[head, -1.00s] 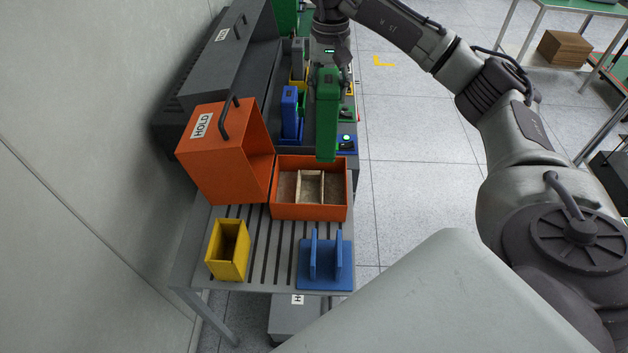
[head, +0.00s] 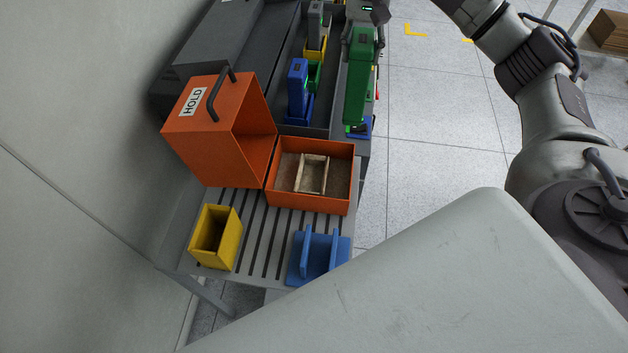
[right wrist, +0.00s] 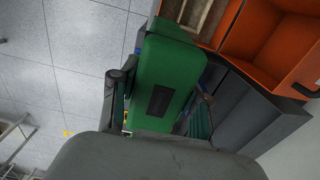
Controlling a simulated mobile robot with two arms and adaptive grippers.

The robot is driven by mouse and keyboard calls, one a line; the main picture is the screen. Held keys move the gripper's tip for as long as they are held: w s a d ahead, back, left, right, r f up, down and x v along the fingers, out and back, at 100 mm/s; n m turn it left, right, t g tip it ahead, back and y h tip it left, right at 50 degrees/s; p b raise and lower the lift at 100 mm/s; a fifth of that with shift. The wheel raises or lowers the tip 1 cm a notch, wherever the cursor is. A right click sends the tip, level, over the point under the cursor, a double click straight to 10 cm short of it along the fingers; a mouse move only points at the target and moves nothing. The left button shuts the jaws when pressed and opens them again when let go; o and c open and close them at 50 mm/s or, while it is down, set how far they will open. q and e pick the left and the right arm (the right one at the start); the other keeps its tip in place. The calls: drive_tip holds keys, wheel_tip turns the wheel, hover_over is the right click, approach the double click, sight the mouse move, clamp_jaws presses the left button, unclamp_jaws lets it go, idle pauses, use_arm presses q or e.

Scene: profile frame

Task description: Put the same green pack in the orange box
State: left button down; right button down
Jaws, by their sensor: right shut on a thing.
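My right gripper (head: 363,40) is shut on a green pack (head: 359,88) and holds it upright over the right side of the dark bench. In the right wrist view the green pack (right wrist: 168,80) sits between the two fingers, its dark label facing the camera. The orange box (head: 310,205) stands open on the slatted table, in front of the pack and to its left. A pale wooden divider (head: 312,173) stands inside it, with no pack visible there. Its orange lid (head: 205,140), marked HOLD, is swung up on the left. My left gripper is out of view.
A yellow bin (head: 215,238) and a blue two-plate stand (head: 318,255) are on the slatted table (head: 262,240) before the box. A blue pack (head: 298,88) and a grey pack (head: 316,25) stand in holders on the bench behind. Free floor lies to the right.

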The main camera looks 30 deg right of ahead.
sight(356, 83)
wheel_tip(356, 83, down, 7)
drive_tip(key=b, duration=0.6)
drive_tip(key=shift+f+b, duration=0.1)
drive_tip(key=shift+b, duration=0.2)
drive_tip(key=shift+a+f+b, duration=0.15)
drive_tip(key=shift+f+b, duration=0.3)
drive_tip(key=s+a+f+p, duration=0.1)
drive_tip(key=a+f+p, duration=0.5)
drive_tip(key=a+f, duration=0.5)
drive_tip(key=shift+a, duration=0.25)
drive_tip(key=shift+s, duration=0.1)
drive_tip(key=shift+f, duration=0.15)
drive_tip(key=c, duration=0.6)
unclamp_jaws()
drive_tip(key=shift+o, duration=0.2)
